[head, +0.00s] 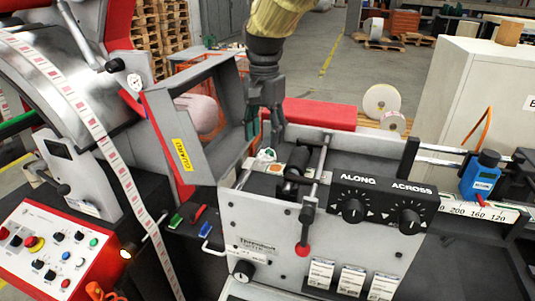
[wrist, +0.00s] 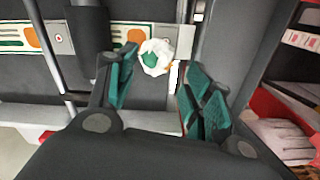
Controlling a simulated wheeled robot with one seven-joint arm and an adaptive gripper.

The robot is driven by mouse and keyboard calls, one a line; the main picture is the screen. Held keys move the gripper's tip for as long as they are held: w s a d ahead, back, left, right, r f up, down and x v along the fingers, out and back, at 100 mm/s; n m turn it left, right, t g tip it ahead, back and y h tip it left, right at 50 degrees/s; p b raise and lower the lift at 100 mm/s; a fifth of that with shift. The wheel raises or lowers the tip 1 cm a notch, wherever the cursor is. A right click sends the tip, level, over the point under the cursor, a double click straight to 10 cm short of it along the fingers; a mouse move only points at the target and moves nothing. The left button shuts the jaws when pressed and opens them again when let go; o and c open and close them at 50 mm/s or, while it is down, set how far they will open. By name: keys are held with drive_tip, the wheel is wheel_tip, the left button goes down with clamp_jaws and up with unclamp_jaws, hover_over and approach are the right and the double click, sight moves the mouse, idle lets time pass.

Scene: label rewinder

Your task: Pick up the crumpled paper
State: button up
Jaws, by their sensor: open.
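The crumpled paper (head: 266,155) is a small white ball with green on it, lying on the machine's top beside a dark roller. It also shows in the wrist view (wrist: 156,56), near the top middle, beyond the fingers. My gripper (head: 264,133) is open, its green-padded fingers pointing down just above the paper in the head view. In the wrist view the two fingers (wrist: 162,88) are spread wide, with the paper between their lines and nearer the left finger. Nothing is held between them.
A grey tilted frame (head: 172,128) with a yellow label stands close left of my gripper. Dark rollers and metal rods (head: 297,160) lie close on the right. A black knob panel (head: 384,204) is at the front right. A red block (head: 318,113) lies behind.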

sight(266, 150)
drive_tip(key=shift+s+d+f+p, duration=0.1)
drive_tip(key=shift+s+f+p, duration=0.2)
drive_tip(key=shift+f+p, duration=0.15)
drive_tip(key=shift+w+d+f+p, duration=0.1)
drive_tip(key=shift+f+p, duration=0.9)
drive_tip(key=shift+f, duration=1.45)
drive_tip(key=c, duration=0.4)
